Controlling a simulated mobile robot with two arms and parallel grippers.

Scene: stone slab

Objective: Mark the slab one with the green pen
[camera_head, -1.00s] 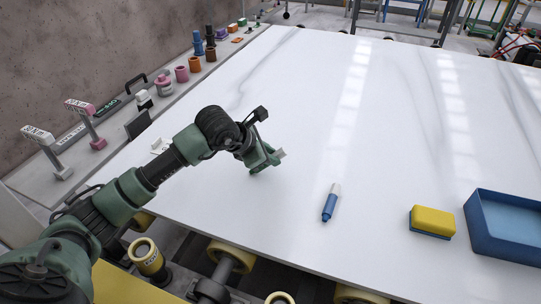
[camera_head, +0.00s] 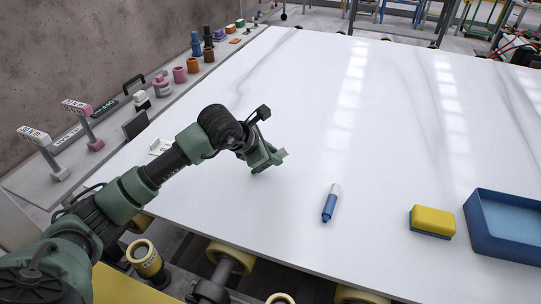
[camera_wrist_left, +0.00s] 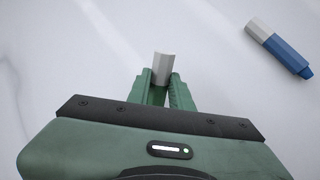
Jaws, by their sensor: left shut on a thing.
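The large white slab (camera_head: 400,120) with faint grey veins fills the middle of the head view. No pen stroke shows on it. My left gripper (camera_head: 273,160) is low over the slab's near left part. It is shut on a pen, whose pale grey, many-sided end (camera_wrist_left: 163,66) sticks out between the fingers in the left wrist view. A green part seems to lie between the fingers, and the rest is hidden. Whether the pen touches the slab I cannot tell. My right gripper is not in view.
A blue pen (camera_head: 331,203) with a white end lies on the slab right of my gripper. A yellow and blue eraser block (camera_head: 432,222) and a blue tray (camera_head: 500,225) are farther right. A ledge (camera_head: 100,158) with stands and jars runs along the left.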

